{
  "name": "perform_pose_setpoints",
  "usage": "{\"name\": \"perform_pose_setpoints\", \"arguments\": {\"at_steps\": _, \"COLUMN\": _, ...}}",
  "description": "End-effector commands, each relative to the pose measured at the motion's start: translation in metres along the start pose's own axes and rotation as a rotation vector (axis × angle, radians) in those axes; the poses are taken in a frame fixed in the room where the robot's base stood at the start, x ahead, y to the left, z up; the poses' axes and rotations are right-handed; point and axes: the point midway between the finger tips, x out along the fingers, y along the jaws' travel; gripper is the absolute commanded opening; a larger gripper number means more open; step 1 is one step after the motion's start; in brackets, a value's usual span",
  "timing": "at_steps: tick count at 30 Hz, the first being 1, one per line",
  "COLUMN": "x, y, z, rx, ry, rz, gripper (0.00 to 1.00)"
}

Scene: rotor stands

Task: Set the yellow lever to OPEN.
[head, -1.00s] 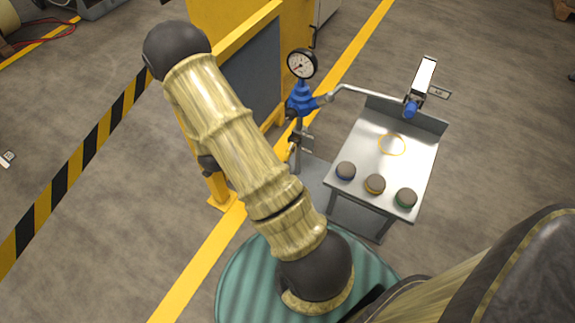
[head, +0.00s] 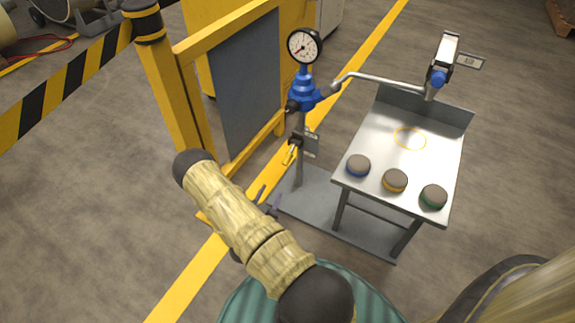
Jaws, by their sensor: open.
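The yellow lever (head: 289,155) is a small piece on the valve at the post of the stand, below the blue regulator (head: 302,93) and its round gauge (head: 304,46). It hangs down and slightly left. Its OPEN and closed marks are too small to read. A grey plate (head: 311,143) sits just right of it. My gripper (head: 269,199) is open and shows only partly beyond my forearm, lower left of the lever and apart from it. Nothing shows between its fingers.
A metal bench (head: 438,146) with blue, yellow and green-rimmed round pucks stands right of the post. A pipe (head: 385,80) runs above it. A yellow frame with a grey panel (head: 248,90) stands close on the left.

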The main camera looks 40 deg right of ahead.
Motion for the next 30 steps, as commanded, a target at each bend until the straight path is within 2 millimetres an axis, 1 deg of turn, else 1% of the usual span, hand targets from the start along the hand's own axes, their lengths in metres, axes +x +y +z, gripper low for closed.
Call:
{"name": "perform_pose_setpoints", "arguments": {"at_steps": 8, "x": 0.001, "y": -0.001, "z": -0.001, "rx": 0.001, "ry": -0.002, "rz": 0.001, "gripper": 0.44}}
{"name": "perform_pose_setpoints", "arguments": {"at_steps": 13, "x": 0.012, "y": -0.001, "z": 0.0, "rx": 0.002, "ry": -0.002, "rz": 0.003, "gripper": 0.44}}
{"name": "perform_pose_setpoints", "arguments": {"at_steps": 17, "x": 0.031, "y": 0.0, "z": 0.001, "rx": 0.002, "ry": 0.0, "rz": 0.003, "gripper": 0.44}}
{"name": "perform_pose_setpoints", "arguments": {"at_steps": 30, "x": 0.109, "y": 0.0, "z": 0.002, "rx": 0.003, "ry": 0.0, "rz": 0.002, "gripper": 0.44}}
